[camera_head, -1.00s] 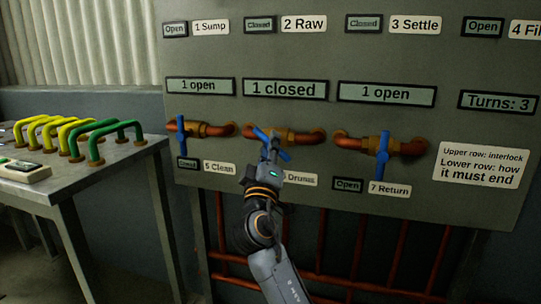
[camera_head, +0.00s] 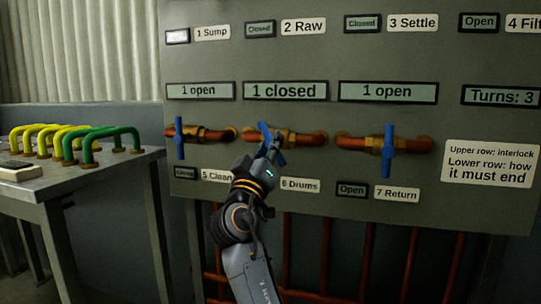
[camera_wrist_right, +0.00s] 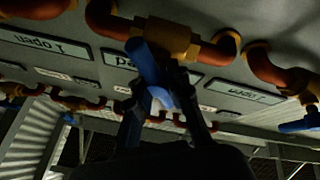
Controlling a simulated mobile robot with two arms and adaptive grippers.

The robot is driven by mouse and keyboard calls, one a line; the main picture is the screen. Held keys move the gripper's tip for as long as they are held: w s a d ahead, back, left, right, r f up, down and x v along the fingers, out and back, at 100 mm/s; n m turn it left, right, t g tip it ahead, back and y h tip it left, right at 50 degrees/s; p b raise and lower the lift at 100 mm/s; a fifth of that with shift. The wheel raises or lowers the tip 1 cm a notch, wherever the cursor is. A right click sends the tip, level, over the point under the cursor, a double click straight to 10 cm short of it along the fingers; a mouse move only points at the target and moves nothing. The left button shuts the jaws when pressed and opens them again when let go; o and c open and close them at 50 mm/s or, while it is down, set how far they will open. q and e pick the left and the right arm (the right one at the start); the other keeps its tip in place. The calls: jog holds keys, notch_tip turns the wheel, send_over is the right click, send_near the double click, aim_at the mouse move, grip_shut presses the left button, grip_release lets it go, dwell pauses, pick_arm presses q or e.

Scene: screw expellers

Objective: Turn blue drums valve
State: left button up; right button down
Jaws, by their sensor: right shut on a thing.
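The drums valve's blue handle (camera_head: 264,131) sits on the middle copper pipe of the panel, above the "6 Drums" label (camera_head: 300,185). It slants steeply from upper left to lower right. My right gripper (camera_head: 275,145) is shut on this handle and covers its middle. In the right wrist view the blue handle (camera_wrist_right: 146,62) runs between the two dark fingers (camera_wrist_right: 165,105), below a brass valve body (camera_wrist_right: 168,37). The display above the valve (camera_head: 286,91) reads "1 closed". The drums status plate is hidden behind my right arm. My left gripper is not in view.
Blue clean (camera_head: 179,138) and return (camera_head: 388,150) valve handles flank it, both near upright. Their displays read "1 open". A counter (camera_head: 501,97) reads "Turns: 3". A metal table (camera_head: 80,185) with yellow and green handles stands at left. Red pipes (camera_head: 367,255) run below the panel.

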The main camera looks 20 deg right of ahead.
dwell(0.5)
jog(key=c, duration=1.2)
grip_release()
notch_tip(320, 180, up, 10)
jog(key=shift+r, duration=0.1)
